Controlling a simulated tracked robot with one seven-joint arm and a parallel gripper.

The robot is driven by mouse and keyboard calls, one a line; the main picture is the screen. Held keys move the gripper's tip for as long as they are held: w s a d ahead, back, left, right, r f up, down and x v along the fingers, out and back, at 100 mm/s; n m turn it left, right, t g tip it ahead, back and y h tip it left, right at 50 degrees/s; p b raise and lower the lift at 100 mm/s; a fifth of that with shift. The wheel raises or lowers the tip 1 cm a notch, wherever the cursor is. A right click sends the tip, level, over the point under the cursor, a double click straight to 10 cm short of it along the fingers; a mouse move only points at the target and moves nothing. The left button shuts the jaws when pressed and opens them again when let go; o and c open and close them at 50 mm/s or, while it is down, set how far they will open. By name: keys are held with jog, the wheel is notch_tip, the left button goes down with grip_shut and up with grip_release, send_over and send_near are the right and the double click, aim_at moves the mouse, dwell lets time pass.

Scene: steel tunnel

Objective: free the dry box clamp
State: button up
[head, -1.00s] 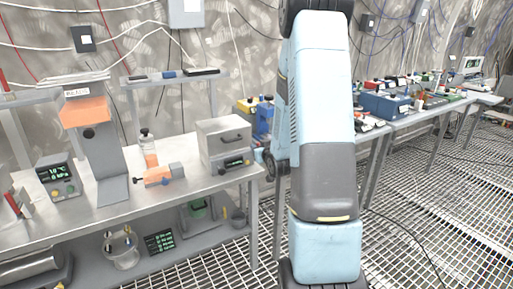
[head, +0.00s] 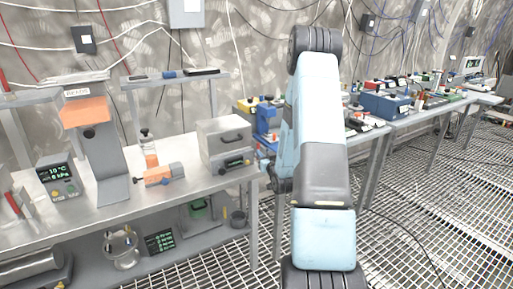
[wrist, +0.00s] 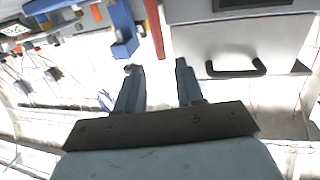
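A grey box with a dark handle and a small display, which looks like the dry box (head: 225,137), stands at the right end of the near steel bench. A similar grey box face (wrist: 238,38) with a black handle (wrist: 236,70) fills the upper right of the wrist view. My gripper (wrist: 158,66) is open, its two dark fingers apart with nothing between them. The fingertips appear just below and left of the handle; I cannot tell whether they touch anything. I cannot make out a clamp on the box for certain. My arm hides my gripper in the head view.
An orange-and-grey holder (head: 160,175) and a bottle (head: 149,150) stand left of the box. A tall orange-and-grey stand (head: 95,150) and a display unit (head: 58,178) are farther left. A blue device (head: 266,118) stands behind my arm. Bare bench (head: 190,185) lies in front.

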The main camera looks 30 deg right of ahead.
aim_at(259, 146)
jog(key=w, duration=0.5)
jog(key=w+d, duration=0.1)
jog(key=w, duration=0.2)
jog(key=shift+d, duration=0.1)
grip_shut()
